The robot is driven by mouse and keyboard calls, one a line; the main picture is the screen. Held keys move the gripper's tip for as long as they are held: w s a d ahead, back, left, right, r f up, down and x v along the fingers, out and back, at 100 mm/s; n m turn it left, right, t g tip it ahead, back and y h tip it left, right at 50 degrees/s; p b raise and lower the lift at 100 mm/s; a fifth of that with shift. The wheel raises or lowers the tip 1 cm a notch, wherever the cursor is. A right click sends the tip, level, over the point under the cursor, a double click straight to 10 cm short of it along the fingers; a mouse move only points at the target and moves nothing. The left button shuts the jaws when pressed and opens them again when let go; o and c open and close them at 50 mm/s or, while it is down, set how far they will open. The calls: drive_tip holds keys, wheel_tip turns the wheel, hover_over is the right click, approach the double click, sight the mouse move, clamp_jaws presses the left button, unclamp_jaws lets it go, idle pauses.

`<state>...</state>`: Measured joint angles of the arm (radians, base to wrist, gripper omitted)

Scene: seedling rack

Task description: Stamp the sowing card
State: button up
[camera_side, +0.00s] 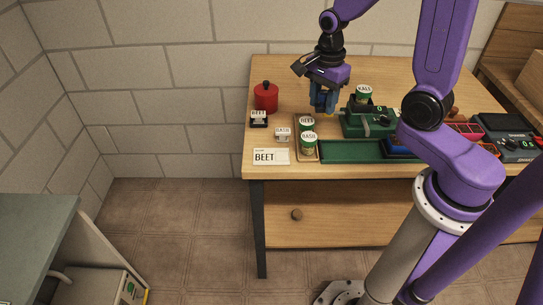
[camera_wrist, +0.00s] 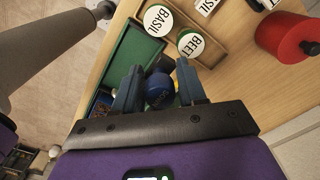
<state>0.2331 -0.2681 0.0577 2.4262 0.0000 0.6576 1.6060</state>
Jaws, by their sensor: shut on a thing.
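My gripper (camera_side: 325,113) is over the table behind the wooden tray, its fingers closed on a blue round-topped object (camera_wrist: 159,88), seen in the wrist view. Its lower part is hidden, and I cannot tell whether it touches the table. The white sowing card (camera_side: 271,157), printed BEET, lies at the table's front left corner. A black stamp labelled BEET (camera_side: 259,120) stands behind the card. A pale stamp labelled BASIL (camera_side: 282,135) stands between card and tray. A red round pot with a black knob (camera_side: 265,98) is at the back left; it also shows in the wrist view (camera_wrist: 284,33).
A wooden tray (camera_side: 298,151) holds jars labelled BEET (camera_side: 306,121) and BASIL (camera_side: 308,138). Right of it are a green tray (camera_side: 350,151) and a green machine (camera_side: 365,127) with a KALE jar (camera_side: 363,93). A dark scale (camera_side: 510,145) stands far right.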

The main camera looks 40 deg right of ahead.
drive_tip(key=shift+c, duration=1.2)
hover_over(282, 156)
wheel_tip(282, 156, down, 6)
drive_tip(key=shift+f, duration=2.9)
drive_tip(key=shift+f, duration=0.5)
wheel_tip(282, 156, up, 7)
